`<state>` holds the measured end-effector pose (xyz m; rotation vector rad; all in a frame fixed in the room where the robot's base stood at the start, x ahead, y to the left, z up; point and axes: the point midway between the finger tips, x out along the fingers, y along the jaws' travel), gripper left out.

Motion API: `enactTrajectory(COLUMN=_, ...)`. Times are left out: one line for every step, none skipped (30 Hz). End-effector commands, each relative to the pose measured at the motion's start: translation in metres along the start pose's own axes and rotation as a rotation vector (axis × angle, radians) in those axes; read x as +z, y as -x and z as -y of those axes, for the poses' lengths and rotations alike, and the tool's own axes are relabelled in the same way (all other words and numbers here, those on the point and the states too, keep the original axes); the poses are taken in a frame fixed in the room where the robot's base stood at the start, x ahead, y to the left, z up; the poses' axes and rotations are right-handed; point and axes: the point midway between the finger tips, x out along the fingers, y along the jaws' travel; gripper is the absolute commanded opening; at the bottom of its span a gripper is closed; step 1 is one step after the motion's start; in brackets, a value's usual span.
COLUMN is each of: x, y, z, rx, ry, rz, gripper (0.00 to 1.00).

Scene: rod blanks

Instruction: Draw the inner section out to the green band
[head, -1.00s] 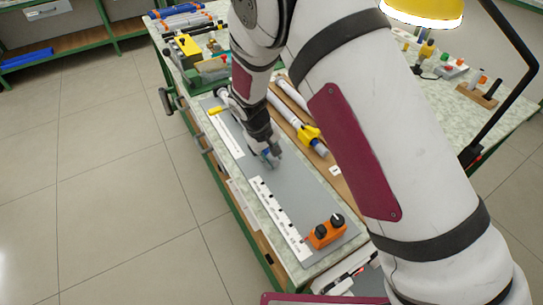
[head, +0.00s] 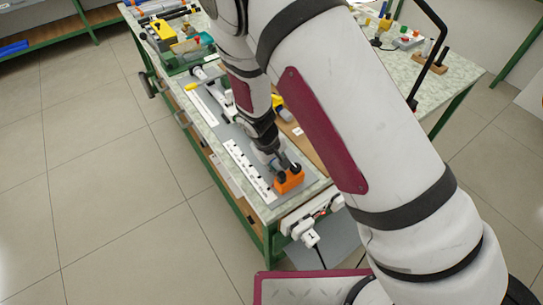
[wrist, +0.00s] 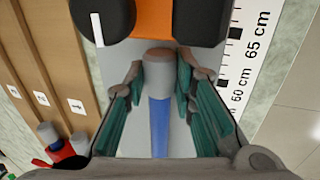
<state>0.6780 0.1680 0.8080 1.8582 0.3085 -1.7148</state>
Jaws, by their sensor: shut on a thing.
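In the wrist view, my gripper (wrist: 159,78) is closed around the grey-brown end (wrist: 158,58) of the inner section, whose blue length (wrist: 159,120) runs back between the teal-padded fingers. In the head view, my gripper (head: 281,164) is low over the grey mat (head: 222,116), close to the orange block. My arm hides most of the rod there. I cannot make out the green band in either view.
The orange block (head: 289,183) with black knobs stands just beyond the rod's end. A white scale (head: 248,168) lies alongside, with 60 and 65 cm marks in the wrist view. A wooden board (wrist: 45,75) lies opposite. White plugs (head: 305,232) hang at the bench end.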

Motion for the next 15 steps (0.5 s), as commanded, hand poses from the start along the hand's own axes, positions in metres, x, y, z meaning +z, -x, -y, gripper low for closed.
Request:
enactTrajectory(x=0.0031, y=0.0006, z=-0.0002, rx=0.001, ry=0.000, rz=0.002, gripper=0.00)
enactTrajectory(x=0.0038, y=0.0004, z=-0.0002, rx=0.001, ry=0.000, rz=0.002, gripper=0.00)
enactTrajectory(x=0.0043, y=0.0002, z=-0.0002, rx=0.000, ry=0.000, rz=0.001, gripper=0.00)
enactTrajectory(x=0.0047, y=0.0001, z=-0.0002, rx=0.000, ry=0.000, rz=0.001, gripper=0.00)
enactTrajectory(x=0.0048, y=0.0000, z=-0.0002, rx=0.000, ry=0.000, rz=0.001, gripper=0.00)
enactTrajectory(x=0.0049, y=-0.0002, z=-0.0003, rx=0.000, ry=0.000, rz=0.001, gripper=0.00)
enactTrajectory(x=0.0050, y=-0.0002, z=-0.0003, rx=0.000, ry=0.000, rz=0.001, gripper=0.00)
enactTrajectory(x=0.0049, y=-0.0003, z=-0.0003, rx=0.000, ry=0.000, rz=0.001, gripper=0.00)
enactTrajectory(x=0.0049, y=-0.0003, z=-0.0003, rx=0.000, ry=0.000, rz=0.001, gripper=0.00)
enactTrajectory(x=0.0049, y=-0.0004, z=-0.0003, rx=0.000, ry=0.000, rz=0.001, gripper=0.00)
enactTrajectory(x=0.0049, y=-0.0004, z=-0.0003, rx=0.000, ry=0.000, rz=0.002, gripper=0.00)
enactTrajectory(x=0.0049, y=-0.0004, z=-0.0003, rx=0.000, ry=0.000, rz=0.002, gripper=0.00)
enactTrajectory(x=0.0049, y=-0.0004, z=-0.0003, rx=0.000, ry=0.000, rz=0.002, gripper=0.00)
enactTrajectory(x=0.0049, y=-0.0004, z=-0.0003, rx=0.000, ry=0.000, rz=0.002, gripper=0.00)
enactTrajectory(x=0.0049, y=-0.0004, z=-0.0003, rx=0.000, ry=0.000, rz=0.002, gripper=0.33)
